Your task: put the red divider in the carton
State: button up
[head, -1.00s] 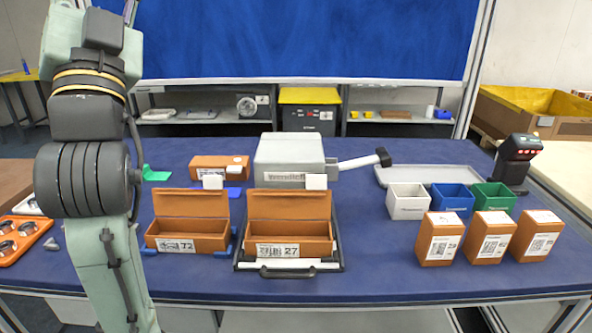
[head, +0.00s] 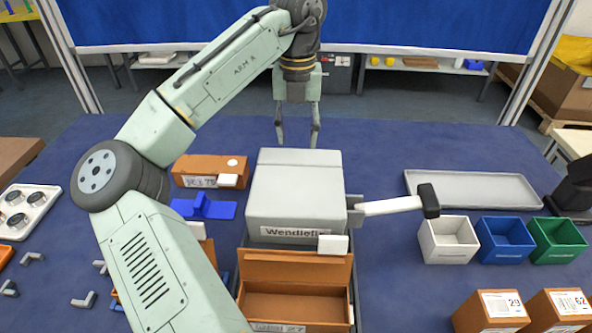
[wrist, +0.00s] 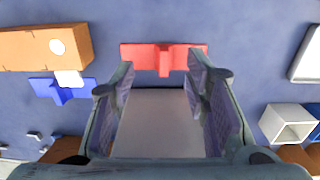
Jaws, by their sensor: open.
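The red divider (wrist: 164,58) lies flat on the blue table in the wrist view, just beyond the tips of my gripper (wrist: 162,76) and roughly centred between them. My gripper is open and empty. In the head view my gripper (head: 299,140) points down behind the grey Wendlefix machine (head: 296,195), and the red divider is hidden there. An open orange-brown carton (head: 294,273) marked 27 stands in front of the machine. Another carton to its left is mostly hidden behind my arm.
A closed orange box (head: 211,170) and a blue divider (head: 204,207) lie left of the machine. Its white lever (head: 392,206) sticks out to the right. White, blue and green bins and a grey tray (head: 475,188) stand at right.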

jog(key=f, duration=0.3)
jog(key=f+b, duration=0.1)
jog(key=f, duration=0.1)
jog(key=shift+s+f, duration=0.2)
jog(key=shift+s, duration=0.1)
jog(key=f+b, duration=0.2)
jog(key=b, duration=0.1)
jog(key=f+b, duration=0.1)
jog(key=shift+s+d+f+b, duration=0.25)
jog(key=shift+s+f+b, duration=0.1)
jog(key=shift+s, duration=0.05)
jog(key=shift+f+b, duration=0.7)
jog(key=shift+b, duration=0.15)
jog(key=shift+r, duration=0.1)
jog(key=shift+c, duration=0.3)
grip_shut()
